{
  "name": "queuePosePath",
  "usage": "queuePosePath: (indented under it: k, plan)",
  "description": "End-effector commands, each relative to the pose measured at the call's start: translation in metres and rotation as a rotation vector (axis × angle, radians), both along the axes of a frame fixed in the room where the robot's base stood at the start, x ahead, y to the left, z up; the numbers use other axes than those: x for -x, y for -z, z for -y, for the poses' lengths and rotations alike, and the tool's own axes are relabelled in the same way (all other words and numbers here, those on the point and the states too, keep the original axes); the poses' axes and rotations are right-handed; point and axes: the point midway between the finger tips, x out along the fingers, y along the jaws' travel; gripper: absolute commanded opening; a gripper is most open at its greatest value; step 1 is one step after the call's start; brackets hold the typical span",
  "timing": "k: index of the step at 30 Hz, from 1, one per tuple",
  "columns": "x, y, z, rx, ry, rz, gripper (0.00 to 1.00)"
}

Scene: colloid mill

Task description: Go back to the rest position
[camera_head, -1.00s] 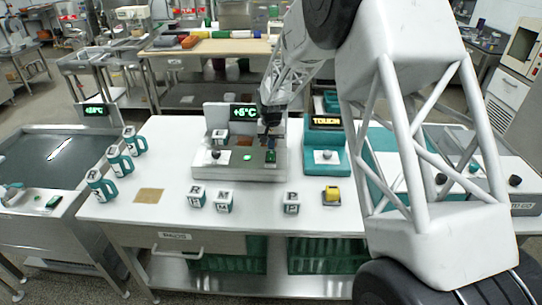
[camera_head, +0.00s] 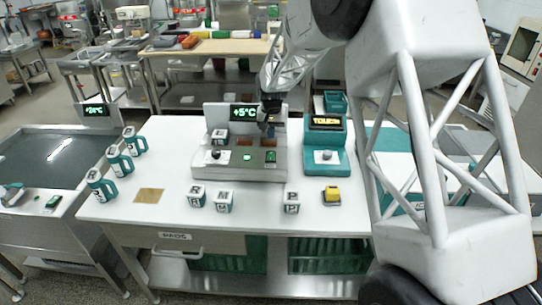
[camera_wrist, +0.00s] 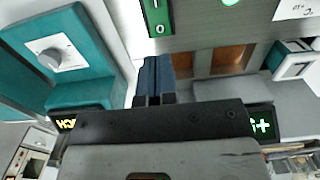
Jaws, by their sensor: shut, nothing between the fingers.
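My gripper (camera_head: 268,128) is above the right part of the grey machine (camera_head: 240,173) with the green "+5°C" display (camera_head: 243,113). Its fingers are shut and empty; they show as two dark blue pads pressed together in the wrist view (camera_wrist: 153,80). The green rocker switch (camera_head: 271,156) on the machine's front lies below the gripper, apart from it. The switch also shows in the wrist view (camera_wrist: 157,17), with a 0 mark. My arm reaches in from the upper right and hides part of the table.
A teal machine (camera_head: 323,158) with a knob stands just right. White cubes (camera_head: 224,203) and a yellow item (camera_head: 332,194) sit along the table front. Teal-handled mugs (camera_head: 102,186) stand at the left edge.

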Motion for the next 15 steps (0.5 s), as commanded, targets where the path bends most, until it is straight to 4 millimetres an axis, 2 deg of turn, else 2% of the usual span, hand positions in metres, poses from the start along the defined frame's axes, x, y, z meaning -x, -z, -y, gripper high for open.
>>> queuePosePath:
  k: [10, 15]
  plan:
    - [0.001, -0.001, 0.001, 0.0, 0.0, 0.0, 0.0]
    - [0.009, -0.012, 0.008, -0.001, 0.001, 0.005, 0.0]
